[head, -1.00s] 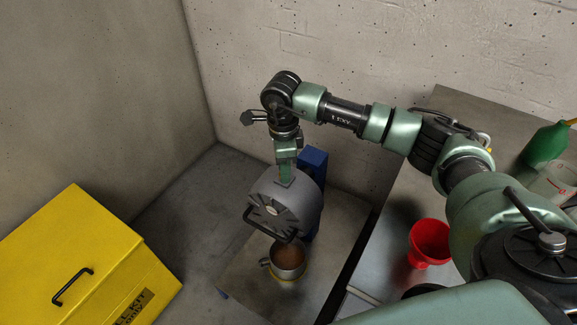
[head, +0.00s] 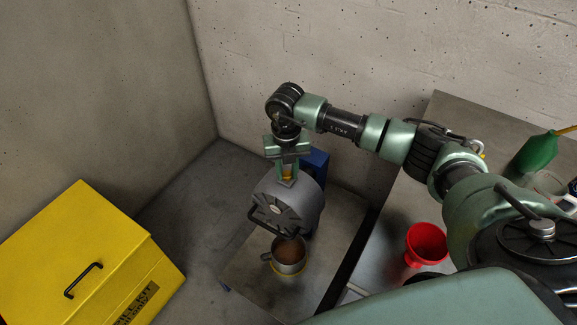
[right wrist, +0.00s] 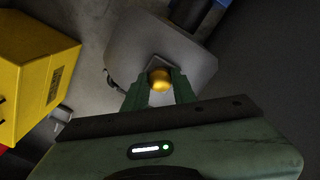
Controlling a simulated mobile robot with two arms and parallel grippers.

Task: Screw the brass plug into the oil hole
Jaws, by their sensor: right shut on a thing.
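The brass plug (right wrist: 159,79) is between the fingertips of my right gripper (right wrist: 160,92) in the right wrist view. In the head view the right gripper (head: 287,168) points down over the top of the grey round housing (head: 290,205), and a bit of brass shows between its fingers. The gripper is shut on the plug, which is at the small raised boss on top of the housing. The oil hole itself is hidden under the plug, so I cannot tell how deep the plug sits. My left gripper is not in view.
A metal cup (head: 290,256) of brown liquid stands below the housing on the low bench. A blue block (head: 316,163) is behind the housing. A red funnel (head: 426,243) and green bottle (head: 537,154) stand on the right bench. A yellow spill-kit box (head: 85,255) is at left.

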